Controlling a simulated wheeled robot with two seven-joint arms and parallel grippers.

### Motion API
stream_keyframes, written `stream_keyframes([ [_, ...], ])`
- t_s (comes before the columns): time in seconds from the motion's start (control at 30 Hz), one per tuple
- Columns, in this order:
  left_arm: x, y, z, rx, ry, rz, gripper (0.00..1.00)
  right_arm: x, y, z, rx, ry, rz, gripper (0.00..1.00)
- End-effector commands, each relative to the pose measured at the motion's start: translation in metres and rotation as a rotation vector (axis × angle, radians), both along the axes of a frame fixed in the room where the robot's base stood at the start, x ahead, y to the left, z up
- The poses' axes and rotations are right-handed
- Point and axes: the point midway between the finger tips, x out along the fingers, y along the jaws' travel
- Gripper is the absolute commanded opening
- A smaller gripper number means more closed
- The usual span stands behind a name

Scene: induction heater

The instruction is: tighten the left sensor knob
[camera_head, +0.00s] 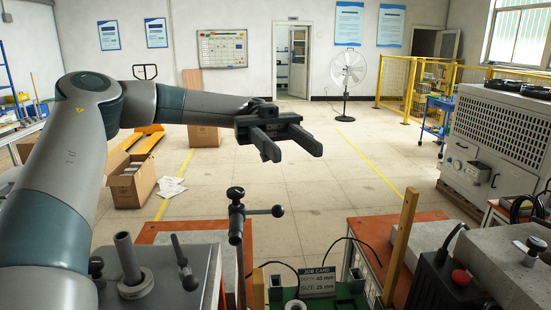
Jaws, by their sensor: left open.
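My left gripper (291,148) reaches in from the left and hangs in the air above the middle of the workbench area. Its two dark fingers are apart and nothing is between them. Below it and to the left stands a black upright post with ball-ended handles (237,212); one handle points right. The gripper is clear of it. I cannot tell for certain which of these is the left sensor knob. My right gripper is out of view.
A grey block (198,254) carries a grey upright cylinder (128,258). A job card (317,282) stands at the bottom centre, beside a wooden upright (401,245). A black box with a red button (460,278) is at the lower right. The floor beyond is mostly open, with cardboard boxes (130,183) left.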

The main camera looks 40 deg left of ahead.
Motion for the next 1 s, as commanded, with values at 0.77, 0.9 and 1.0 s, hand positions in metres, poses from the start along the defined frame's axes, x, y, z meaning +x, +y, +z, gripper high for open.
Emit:
stream_keyframes([
  [0.77, 0.006, 0.026, 0.009, -0.031, 0.000, 0.129, 0.46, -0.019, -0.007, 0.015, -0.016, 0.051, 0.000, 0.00],
  [0.9, 0.009, 0.054, 0.009, -0.058, -0.005, 0.258, 0.46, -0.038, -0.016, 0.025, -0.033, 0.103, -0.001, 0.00],
  [1.0, 0.010, 0.078, 0.005, -0.076, -0.009, 0.364, 0.46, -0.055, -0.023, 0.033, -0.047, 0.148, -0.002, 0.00],
])
